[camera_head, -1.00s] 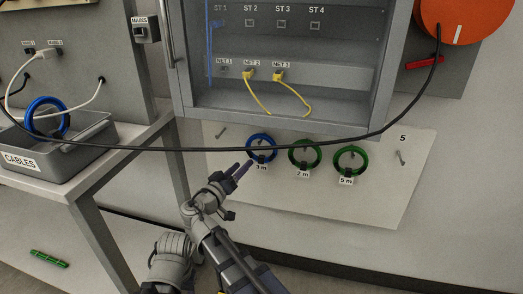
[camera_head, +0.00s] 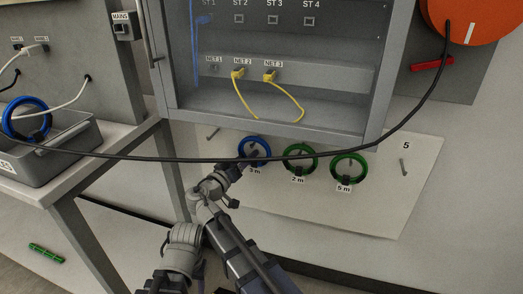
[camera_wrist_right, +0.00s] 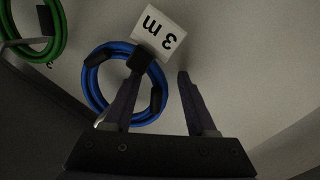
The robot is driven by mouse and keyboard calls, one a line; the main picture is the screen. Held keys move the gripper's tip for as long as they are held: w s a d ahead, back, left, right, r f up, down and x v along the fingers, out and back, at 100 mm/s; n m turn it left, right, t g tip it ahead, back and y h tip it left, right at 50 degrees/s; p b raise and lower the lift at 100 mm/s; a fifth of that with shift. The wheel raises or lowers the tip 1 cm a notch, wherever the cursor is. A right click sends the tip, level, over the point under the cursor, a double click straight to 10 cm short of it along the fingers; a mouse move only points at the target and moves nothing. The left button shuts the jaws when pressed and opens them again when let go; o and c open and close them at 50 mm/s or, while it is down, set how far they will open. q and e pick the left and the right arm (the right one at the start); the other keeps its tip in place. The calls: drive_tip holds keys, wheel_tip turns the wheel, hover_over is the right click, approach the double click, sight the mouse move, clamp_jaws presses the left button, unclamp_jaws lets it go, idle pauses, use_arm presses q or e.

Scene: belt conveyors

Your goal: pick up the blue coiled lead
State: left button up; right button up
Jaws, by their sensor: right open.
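A blue coiled lead (camera_head: 265,143) hangs on the wall panel under the cabinet, above a "3 m" tag. It fills the middle of the right wrist view (camera_wrist_right: 91,92), with dark bands around it and the tag (camera_wrist_right: 160,38) beside it. My right gripper (camera_head: 243,163) is at this coil and partly covers it in the head view. In the wrist view its jaws (camera_wrist_right: 157,85) are open, one finger over the coil's middle and the other outside its rim. The rim shows between them, not gripped. Depth contact cannot be told. My left gripper is out of view.
Two green coils (camera_head: 301,170) (camera_head: 335,175) hang to the right. Another blue coil (camera_head: 8,125) sits in a grey bin (camera_head: 75,150) on the left bench. A black cable (camera_head: 330,155) droops across the head view near the coils. The cabinet (camera_head: 270,122) is above.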

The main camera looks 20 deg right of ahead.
drive_tip(key=shift+s+a, duration=0.1)
drive_tip(key=shift+a, duration=0.05)
clamp_jaws()
idle(0.5)
